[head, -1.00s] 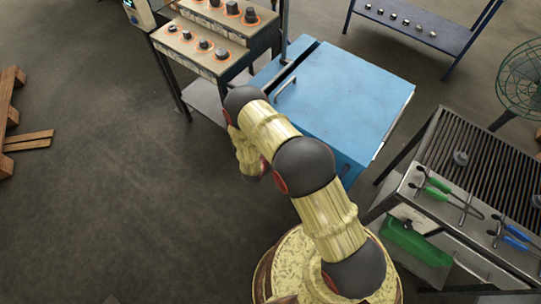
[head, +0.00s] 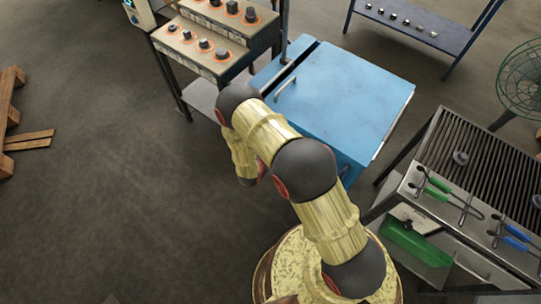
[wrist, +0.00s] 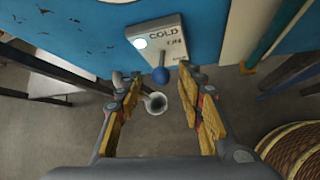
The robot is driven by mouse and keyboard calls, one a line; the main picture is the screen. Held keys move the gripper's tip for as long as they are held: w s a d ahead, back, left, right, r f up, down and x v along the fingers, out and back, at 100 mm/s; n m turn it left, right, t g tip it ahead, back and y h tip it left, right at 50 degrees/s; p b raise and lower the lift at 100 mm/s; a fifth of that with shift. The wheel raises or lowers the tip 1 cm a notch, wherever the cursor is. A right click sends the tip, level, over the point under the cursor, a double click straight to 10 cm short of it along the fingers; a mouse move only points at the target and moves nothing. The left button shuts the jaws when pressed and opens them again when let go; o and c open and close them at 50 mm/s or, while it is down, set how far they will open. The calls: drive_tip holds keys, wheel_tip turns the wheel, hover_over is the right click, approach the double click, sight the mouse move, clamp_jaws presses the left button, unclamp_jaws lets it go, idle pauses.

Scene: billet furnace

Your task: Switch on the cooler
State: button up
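The cooler is the blue cabinet (head: 345,95) in the middle of the head view, beyond my arm. In the wrist view its blue front (wrist: 80,30) carries a pale panel (wrist: 165,38) marked "COLD", with a second line I cannot read surely. A bright white round spot (wrist: 140,43) is on the panel. A lever with a blue ball knob (wrist: 160,75) sticks out below it. My gripper (wrist: 158,82) is open, with one finger on each side of the knob in the picture. I cannot tell how far the knob is from the fingertips.
A grey round spout (wrist: 155,103) shows below the knob. A control desk with knobs (head: 205,45) stands left of the cooler. A slatted rack with green- and blue-handled tools (head: 480,160) stands at right, near a fan (head: 520,80).

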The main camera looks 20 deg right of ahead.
drive_tip(key=v, duration=0.8)
drive_tip(key=shift+s+a+r, duration=0.1)
drive_tip(key=shift+a, duration=0.05)
drive_tip(key=s+d+r+m+g+h, duration=0.1)
drive_tip(key=s+d+g+h, duration=0.1)
drive_tip(key=s+d, duration=0.3)
drive_tip(key=s+d+r+m+g+h, duration=0.1)
drive_tip(key=s+d+r+m+g, duration=0.15)
drive_tip(key=r, duration=0.35)
drive_tip(key=s+d+r+m+g+h, duration=0.1)
drive_tip(key=s+r+m+g, duration=0.2)
drive_tip(key=r, duration=0.4)
drive_tip(key=s+a+r+m+t+y, duration=0.1)
drive_tip(key=s+r+m+t+y, duration=0.1)
drive_tip(key=r, duration=1.1)
drive_tip(key=s+a+r+m+t+y, duration=0.1)
drive_tip(key=s+r+m+y, duration=0.3)
drive_tip(key=r+m, duration=0.5)
drive_tip(key=s+a+r+m+t+y, duration=0.1)
drive_tip(key=s+r+m+t+y, duration=0.2)
drive_tip(key=r, duration=1.5)
drive_tip(key=s+m, duration=0.3)
drive_tip(key=s, duration=0.1)
drive_tip(key=shift+r+y, duration=0.2)
drive_tip(key=shift+y, duration=0.1)
